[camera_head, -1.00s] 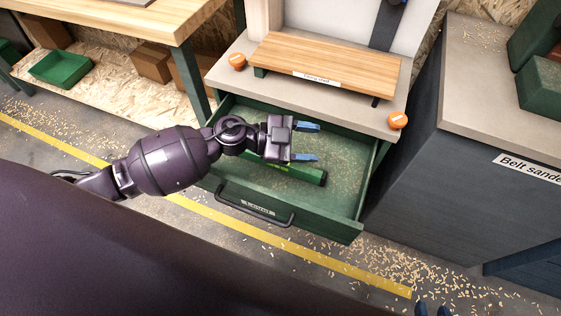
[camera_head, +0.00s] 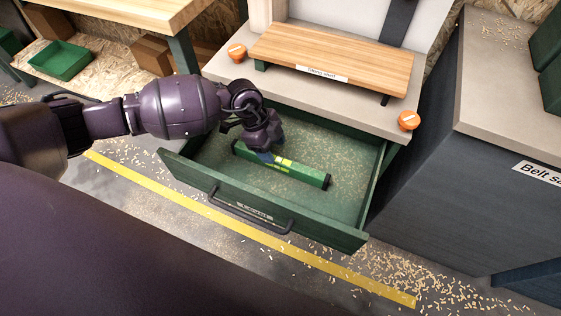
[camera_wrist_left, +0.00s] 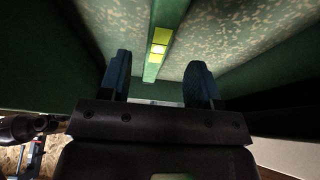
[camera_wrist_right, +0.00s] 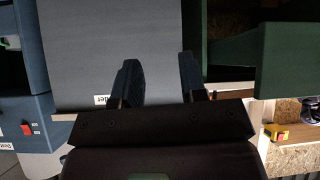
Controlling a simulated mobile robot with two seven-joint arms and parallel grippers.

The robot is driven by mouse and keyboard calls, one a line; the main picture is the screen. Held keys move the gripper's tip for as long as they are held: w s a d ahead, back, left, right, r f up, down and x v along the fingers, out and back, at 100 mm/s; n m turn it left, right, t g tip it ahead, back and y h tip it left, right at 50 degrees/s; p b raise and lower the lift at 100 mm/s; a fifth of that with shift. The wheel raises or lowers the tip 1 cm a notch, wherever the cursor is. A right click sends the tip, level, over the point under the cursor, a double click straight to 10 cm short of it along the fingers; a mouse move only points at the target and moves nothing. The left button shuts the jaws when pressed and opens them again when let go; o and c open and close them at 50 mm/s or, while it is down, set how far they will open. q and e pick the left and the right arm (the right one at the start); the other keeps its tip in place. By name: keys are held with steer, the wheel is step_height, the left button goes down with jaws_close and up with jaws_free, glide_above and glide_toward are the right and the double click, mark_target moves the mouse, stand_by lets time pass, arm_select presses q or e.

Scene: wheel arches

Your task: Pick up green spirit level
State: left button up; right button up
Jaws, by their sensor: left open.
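The green spirit level (camera_head: 306,175) lies flat in the open green drawer, with a yellow-green vial section at its middle. My left gripper (camera_head: 268,156) points down into the drawer over the level's left half and hides part of it. In the left wrist view the level (camera_wrist_left: 157,70) runs lengthwise between the two blue fingertips (camera_wrist_left: 160,78). The fingers are apart and the level is not gripped. My right gripper (camera_wrist_right: 162,80) shows only in its own wrist view, with its fingers apart and nothing between them.
The drawer (camera_head: 345,205) is pulled out, its floor dusted with shavings. Above it are a grey worktop (camera_head: 225,70), a wooden shelf board (camera_head: 335,60) and orange knobs (camera_head: 408,121). The belt sander cabinet (camera_head: 450,190) stands to the right.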

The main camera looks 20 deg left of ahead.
mark_target(279, 159)
arm_select(q)
steer(key=shift+b+x, duration=0.3)
steer(key=shift+x, duration=0.8)
steer(key=b+x, duration=0.2)
steer(key=x, duration=0.2)
steer(key=shift+s+d+f, duration=0.1)
steer(key=shift+s+f, duration=0.05)
steer(key=shift+f, duration=0.15)
steer(key=shift+d+f, duration=0.1)
steer(key=shift+f, duration=0.05)
steer(key=shift+r, duration=0.2)
steer(key=c, duration=1.1)
jaws_close()
arm_select(e)
steer(key=shift+w+a+f+n, duration=0.15)
steer(key=shift+w+f+n, duration=0.05)
steer(key=shift+f+n, duration=0.25)
